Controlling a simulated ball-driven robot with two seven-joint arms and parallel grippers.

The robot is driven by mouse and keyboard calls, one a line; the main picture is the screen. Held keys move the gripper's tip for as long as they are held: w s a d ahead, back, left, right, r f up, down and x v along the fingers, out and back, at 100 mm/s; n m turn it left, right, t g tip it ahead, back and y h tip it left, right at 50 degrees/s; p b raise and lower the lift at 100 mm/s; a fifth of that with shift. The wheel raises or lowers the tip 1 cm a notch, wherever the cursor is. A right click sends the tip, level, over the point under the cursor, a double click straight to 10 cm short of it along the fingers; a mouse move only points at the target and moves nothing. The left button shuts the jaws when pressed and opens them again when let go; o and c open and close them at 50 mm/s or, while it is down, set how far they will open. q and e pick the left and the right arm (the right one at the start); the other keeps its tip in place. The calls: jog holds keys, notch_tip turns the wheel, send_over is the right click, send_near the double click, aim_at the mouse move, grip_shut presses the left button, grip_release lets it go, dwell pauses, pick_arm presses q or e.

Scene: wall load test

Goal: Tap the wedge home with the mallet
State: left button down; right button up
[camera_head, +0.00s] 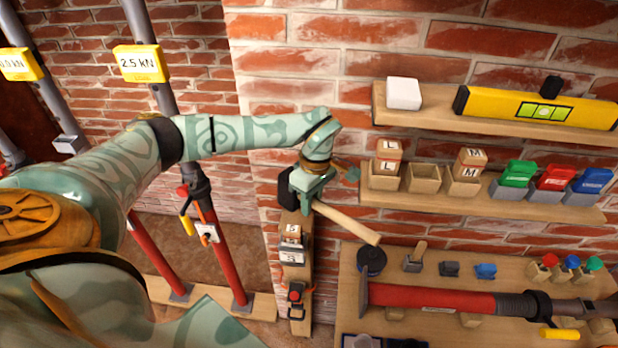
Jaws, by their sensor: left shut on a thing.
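My left gripper (314,186) is shut on a mallet, in front of the brick wall left of the shelves. The mallet's pale wooden handle (347,222) slants down to the right from the gripper. A dark block (286,188), which looks like the mallet's head, shows just left of the gripper, partly hidden by it. A small tan wooden piece (420,248), perhaps the wedge, stands tilted in a grey holder on the lower shelf, apart from the mallet. My right gripper is out of view.
A red prop (430,298) lies across the lower shelf (350,262). The middle shelf (400,200) holds small boxes and coloured blocks; the top shelf holds a yellow level (540,108). A narrow board (296,222) with labelled blocks hangs below the gripper. Red-and-grey props (222,255) stand left.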

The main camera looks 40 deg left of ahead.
pick_arm(q)
jog(key=shift+f+b, duration=0.6)
jog(key=shift+b, duration=0.05)
notch_tip(320, 180, down, 6)
jog(key=b, duration=0.5)
jog(key=shift+r+b, duration=0.1)
jog(key=shift+b, duration=0.2)
